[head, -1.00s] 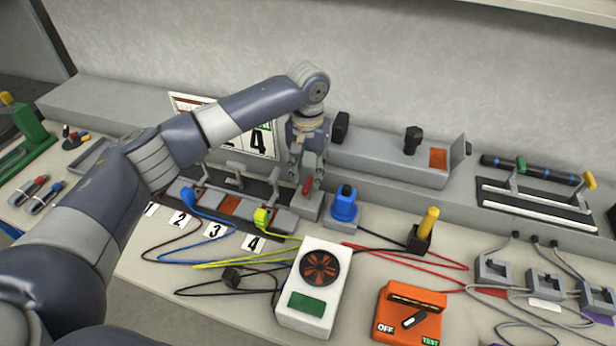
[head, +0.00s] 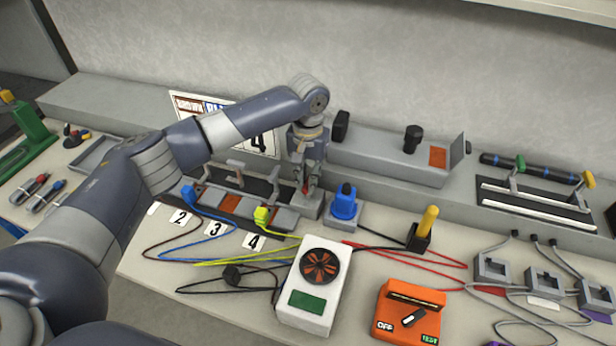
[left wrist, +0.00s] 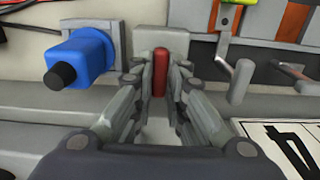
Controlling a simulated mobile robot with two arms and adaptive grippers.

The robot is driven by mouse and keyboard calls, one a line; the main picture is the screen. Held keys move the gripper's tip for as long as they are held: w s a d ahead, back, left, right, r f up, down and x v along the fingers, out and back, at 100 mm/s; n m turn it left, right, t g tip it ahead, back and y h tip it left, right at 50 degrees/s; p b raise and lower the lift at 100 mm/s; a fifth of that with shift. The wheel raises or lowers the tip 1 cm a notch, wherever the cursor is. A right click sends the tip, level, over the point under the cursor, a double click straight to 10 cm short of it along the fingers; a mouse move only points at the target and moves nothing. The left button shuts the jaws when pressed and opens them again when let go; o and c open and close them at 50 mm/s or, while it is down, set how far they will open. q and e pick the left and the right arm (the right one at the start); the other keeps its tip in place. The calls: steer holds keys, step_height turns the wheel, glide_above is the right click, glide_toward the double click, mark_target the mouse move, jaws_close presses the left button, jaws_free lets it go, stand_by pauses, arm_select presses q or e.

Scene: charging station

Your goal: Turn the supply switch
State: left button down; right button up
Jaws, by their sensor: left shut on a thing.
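The supply switch looks to be the small red lever (left wrist: 160,72) on a grey block (left wrist: 162,38) in the left wrist view. In the head view the grey block (head: 308,206) stands at the right end of the terminal row, and the red lever is mostly hidden by the fingers. My left gripper (head: 306,186) points down over this block. In the left wrist view its fingers (left wrist: 158,80) are on both sides of the red lever, shut on it. My right gripper is not in view.
A blue plug (head: 344,205) stands close right of the block. A terminal strip (head: 232,202) with metal levers lies to the left, with wires in front. A white box with a fan (head: 313,288) and an orange tester (head: 408,312) are nearer the front.

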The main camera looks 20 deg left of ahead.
arm_select(q)
steer(key=shift+r+m+p, duration=0.2)
steer(key=shift+m+p, duration=0.6)
steer(key=shift+p, duration=0.3)
steer(key=shift+m+p, duration=0.8)
steer(key=shift+p, duration=0.1)
steer(key=shift+m+p, duration=0.7)
steer(key=shift+m, duration=0.2)
steer(key=m+p, duration=0.1)
steer(key=m, duration=0.1)
steer(key=shift+m+p, duration=0.3)
steer(key=shift+m, duration=0.1)
steer(key=m+p, duration=0.1)
steer(key=m, duration=0.3)
steer(key=shift+f+m+p, duration=0.1)
steer(key=shift+m+p, duration=0.2)
steer(key=m, duration=0.3)
steer(key=shift+w+m+p, duration=0.1)
steer(key=shift+m+p, duration=0.25)
steer(key=shift+m, duration=0.85)
steer(key=c, duration=1.6)
jaws_free()
